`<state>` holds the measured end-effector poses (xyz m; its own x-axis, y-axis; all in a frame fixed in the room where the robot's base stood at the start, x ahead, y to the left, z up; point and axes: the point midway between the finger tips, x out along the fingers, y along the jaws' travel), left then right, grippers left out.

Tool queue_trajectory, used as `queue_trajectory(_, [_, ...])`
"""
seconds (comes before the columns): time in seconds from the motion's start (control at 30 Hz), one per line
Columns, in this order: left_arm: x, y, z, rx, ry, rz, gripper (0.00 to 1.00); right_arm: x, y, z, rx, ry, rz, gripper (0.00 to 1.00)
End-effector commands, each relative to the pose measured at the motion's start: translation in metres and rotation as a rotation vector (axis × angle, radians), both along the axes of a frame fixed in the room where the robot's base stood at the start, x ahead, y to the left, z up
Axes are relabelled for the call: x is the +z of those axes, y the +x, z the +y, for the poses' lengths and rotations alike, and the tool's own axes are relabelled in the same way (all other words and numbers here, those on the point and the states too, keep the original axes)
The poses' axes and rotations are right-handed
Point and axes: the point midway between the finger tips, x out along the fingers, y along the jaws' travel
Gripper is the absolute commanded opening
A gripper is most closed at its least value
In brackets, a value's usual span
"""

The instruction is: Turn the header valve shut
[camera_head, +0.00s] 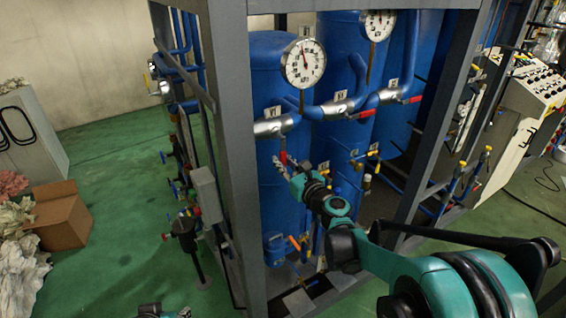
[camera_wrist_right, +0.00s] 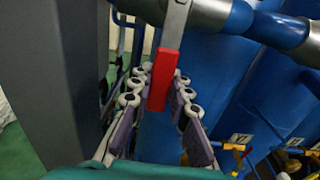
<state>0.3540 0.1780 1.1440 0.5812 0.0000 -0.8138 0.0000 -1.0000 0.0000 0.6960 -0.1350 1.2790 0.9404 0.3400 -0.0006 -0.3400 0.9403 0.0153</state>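The header valve (camera_head: 275,127) is a silver body on the blue pipe at the left, below a round gauge. Its red lever (camera_head: 283,157) hangs straight down. The lever also shows in the right wrist view (camera_wrist_right: 161,80), below its metal stem (camera_wrist_right: 175,22). My right gripper (camera_head: 287,164) is at the lever, with one finger on each side of it. The fingers look open, with a small gap at the left; contact on the right side is unclear. Only the top of my left gripper (camera_head: 165,312) shows at the bottom edge, so its fingers cannot be judged.
Two more silver valves (camera_head: 340,108) (camera_head: 392,93) with red levers lie along the header to the right. A grey frame post (camera_head: 232,150) stands close left of my right gripper. A cardboard box (camera_head: 60,215) stands on the green floor at the left.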

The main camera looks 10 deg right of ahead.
Motion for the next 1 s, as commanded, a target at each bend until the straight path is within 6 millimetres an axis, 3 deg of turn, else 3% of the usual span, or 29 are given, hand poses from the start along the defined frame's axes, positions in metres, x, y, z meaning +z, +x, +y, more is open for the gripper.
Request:
queue_trajectory(0.03, [0.0,0.0,0.0,0.0,0.0,0.0,0.4,0.0,-0.001,0.001,0.003,0.004,0.001,0.28])
queue_trajectory(0.1, [0.0,0.0,0.0,0.0,0.0,0.0,0.4,0.0,-0.001,0.001,0.003,0.003,0.001,0.4])
queue_trajectory(0.47, [0.0,0.0,0.0,0.0,0.0,0.0,0.4,0.0,-0.005,-0.002,0.001,0.001,0.0,0.4])
queue_trajectory(1.0, [0.0,0.0,0.0,0.0,0.0,0.0,0.4,0.0,-0.101,-0.036,0.0,0.001,0.0,0.4])
